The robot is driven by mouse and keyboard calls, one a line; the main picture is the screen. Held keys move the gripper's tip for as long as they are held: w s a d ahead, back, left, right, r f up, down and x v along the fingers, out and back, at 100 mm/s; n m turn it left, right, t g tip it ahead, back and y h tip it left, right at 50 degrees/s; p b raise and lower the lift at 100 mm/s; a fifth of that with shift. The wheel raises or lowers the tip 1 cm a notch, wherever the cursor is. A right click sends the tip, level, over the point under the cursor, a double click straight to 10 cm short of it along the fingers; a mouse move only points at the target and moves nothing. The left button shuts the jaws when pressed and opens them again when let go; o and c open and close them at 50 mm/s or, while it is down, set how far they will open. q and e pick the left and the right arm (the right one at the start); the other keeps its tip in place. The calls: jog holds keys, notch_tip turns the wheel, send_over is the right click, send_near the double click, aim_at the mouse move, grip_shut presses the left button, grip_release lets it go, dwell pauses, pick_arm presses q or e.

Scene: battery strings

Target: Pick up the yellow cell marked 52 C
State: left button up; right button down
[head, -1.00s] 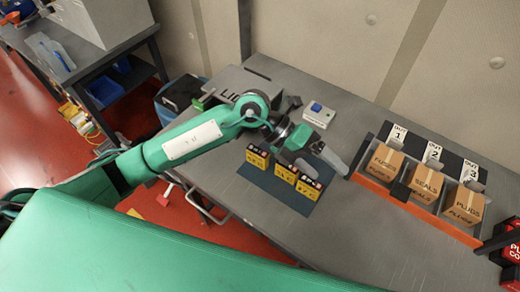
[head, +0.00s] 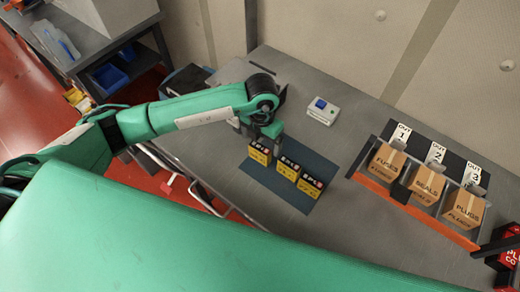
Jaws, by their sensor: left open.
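Three yellow cells with black tops stand in a row on a dark blue mat (head: 296,203). They are the left cell (head: 259,153), the middle cell (head: 287,169) and the right cell (head: 311,184). Their markings are too small to read, so I cannot tell which one is marked 52 C. My left gripper (head: 265,139) points down just above and behind the left cell. It is open, and its fingers are largely hidden by the wrist. I cannot tell whether it touches that cell.
A white box with a blue button (head: 322,111) stands behind the mat. On the right, an orange-fronted rack (head: 415,207) holds cartons marked fuses, seals and plugs. A red box (head: 510,256) is at the right edge. The grey table (head: 345,235) is clear in front of the rack.

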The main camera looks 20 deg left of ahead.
aim_at(260, 148)
pick_arm(q)
jog(key=shift+f, duration=0.5)
jog(key=shift+f+p, duration=0.25)
jog(key=shift+p, duration=0.25)
jog(key=f+p, duration=0.2)
jog(key=f, duration=0.2)
jog(key=shift+a, duration=0.2)
jog(key=shift+f, duration=0.3)
jog(key=c, duration=1.2)
